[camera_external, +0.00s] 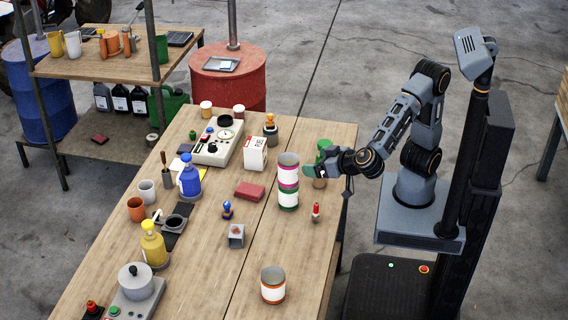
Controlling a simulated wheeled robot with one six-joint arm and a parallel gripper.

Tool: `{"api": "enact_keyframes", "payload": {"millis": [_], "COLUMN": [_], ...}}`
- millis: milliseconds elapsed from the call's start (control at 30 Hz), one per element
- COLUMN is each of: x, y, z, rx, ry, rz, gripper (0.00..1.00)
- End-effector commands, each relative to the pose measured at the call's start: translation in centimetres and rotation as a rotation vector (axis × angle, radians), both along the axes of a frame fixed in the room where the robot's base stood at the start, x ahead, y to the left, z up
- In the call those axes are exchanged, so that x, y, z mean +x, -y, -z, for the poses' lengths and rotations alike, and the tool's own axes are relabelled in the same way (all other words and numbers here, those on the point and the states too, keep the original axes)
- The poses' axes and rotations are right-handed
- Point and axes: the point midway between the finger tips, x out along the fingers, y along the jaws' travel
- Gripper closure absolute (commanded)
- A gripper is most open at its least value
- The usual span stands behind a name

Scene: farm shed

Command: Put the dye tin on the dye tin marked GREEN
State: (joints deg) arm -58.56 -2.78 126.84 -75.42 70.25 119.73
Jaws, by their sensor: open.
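Two dye tins stand stacked on the wooden table, to the left of my gripper. The upper tin (288,172) has a white label with a magenta band and an open grey top. The lower tin (288,200) has a white label with a green band; the lettering is too small to read. The upper tin appears to rest upright and aligned on the lower one. A third tin (273,286), with orange-red bands, stands apart near the front. My gripper (312,171) is open, just right of the upper tin; whether it touches is unclear.
A green-topped item (322,152) is partly hidden behind my gripper. A small red-topped item (316,212) stands below it. A red block (249,191), a white box (255,154) and a blue bottle (189,177) are left. The table between stack and third tin is mostly clear.

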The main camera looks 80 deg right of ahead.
Motion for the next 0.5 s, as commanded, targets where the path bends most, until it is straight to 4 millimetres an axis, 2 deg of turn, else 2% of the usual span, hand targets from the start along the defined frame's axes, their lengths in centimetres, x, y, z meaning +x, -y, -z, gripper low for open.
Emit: {"api": "enact_keyframes", "payload": {"millis": [167,267,367,500], "x": [-0.6,-0.4,-0.2,-1.0], "y": [-0.2,0.8,3.9,10.6], "z": [-0.2,-0.1,0.7,2.7], "rx": [0.0,-0.015,-0.058,-0.104], "ry": [-0.002,-0.034,-0.15,-0.445], "rz": [0.002,0.019,0.061,0.108], "gripper": [0.04,0.04,0.04,0.04]}}
